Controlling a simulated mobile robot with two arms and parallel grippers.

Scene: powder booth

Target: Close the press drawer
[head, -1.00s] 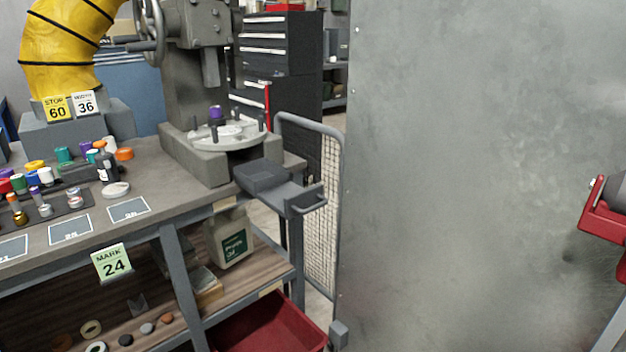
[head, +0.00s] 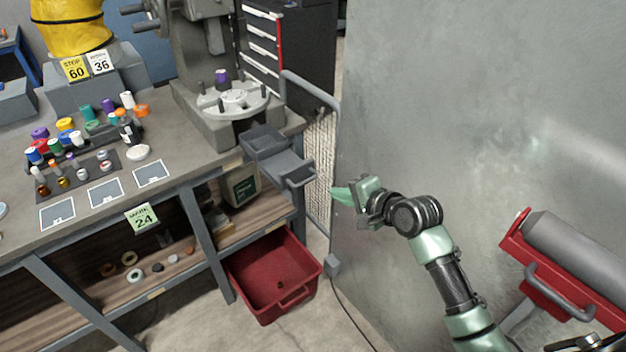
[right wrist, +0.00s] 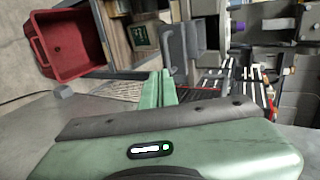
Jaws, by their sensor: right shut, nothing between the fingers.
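The press drawer (head: 290,166) is a dark grey tray pulled out from the base of the grey press (head: 222,118) on the workbench. A bar handle (head: 300,178) is on its front end. The drawer and handle also show in the right wrist view (right wrist: 172,45), in front of the fingertips. My right gripper (head: 338,194) is shut and empty. It is to the right of the drawer's handle and a little lower in the picture, apart from it. In the right wrist view its green fingers (right wrist: 158,88) lie together. My left gripper is not in view.
A mesh guard with a grey tube frame (head: 320,150) stands behind the drawer. A red bin (head: 262,290) sits on the floor below. Small pots and bottles crowd the bench (head: 185,150).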

